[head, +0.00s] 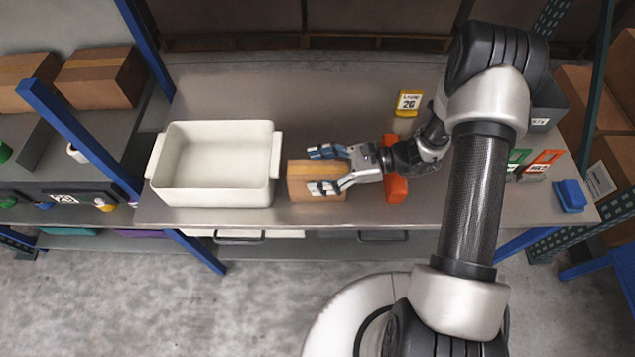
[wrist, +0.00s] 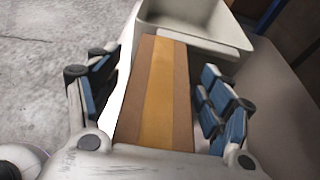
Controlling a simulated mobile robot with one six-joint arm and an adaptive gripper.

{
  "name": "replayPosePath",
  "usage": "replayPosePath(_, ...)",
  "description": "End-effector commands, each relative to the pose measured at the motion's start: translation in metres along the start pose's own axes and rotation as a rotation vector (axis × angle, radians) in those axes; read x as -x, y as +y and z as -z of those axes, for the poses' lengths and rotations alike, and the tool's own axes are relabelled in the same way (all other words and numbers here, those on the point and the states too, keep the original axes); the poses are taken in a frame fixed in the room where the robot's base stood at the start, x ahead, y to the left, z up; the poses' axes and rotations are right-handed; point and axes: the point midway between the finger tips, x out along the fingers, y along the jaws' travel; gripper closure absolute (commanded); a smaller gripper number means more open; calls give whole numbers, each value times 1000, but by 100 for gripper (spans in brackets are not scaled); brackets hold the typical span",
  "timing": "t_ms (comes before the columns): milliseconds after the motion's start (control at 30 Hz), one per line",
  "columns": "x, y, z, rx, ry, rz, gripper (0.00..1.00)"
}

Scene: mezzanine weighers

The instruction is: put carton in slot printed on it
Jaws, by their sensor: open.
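A brown carton (head: 305,172) with a white label stands on the metal bench, just right of a white dish. My gripper (head: 326,170) is around the carton from the right, with one finger on its far side and one on its near side. In the wrist view the carton (wrist: 158,85), with a yellow tape strip along it, lies between the blue-padded fingers of my gripper (wrist: 160,98), with gaps visible at both sides. The print on the carton's label is too small to read. No slot can be made out with certainty.
The white dish (head: 213,193) is empty and close to the carton's left. An orange object (head: 396,188) lies under my wrist. Green and red tags and a blue block (head: 570,196) are at the right.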

Motion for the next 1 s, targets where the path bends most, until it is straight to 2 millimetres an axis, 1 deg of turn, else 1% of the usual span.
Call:
replayPosePath(67, -4, 0, 0, 1, 0, -1, 27)
replayPosePath(267, -4, 0, -1, 1, 0, 0, 27)
replayPosePath(1000, -3, 0, -1, 1, 0, 0, 76)
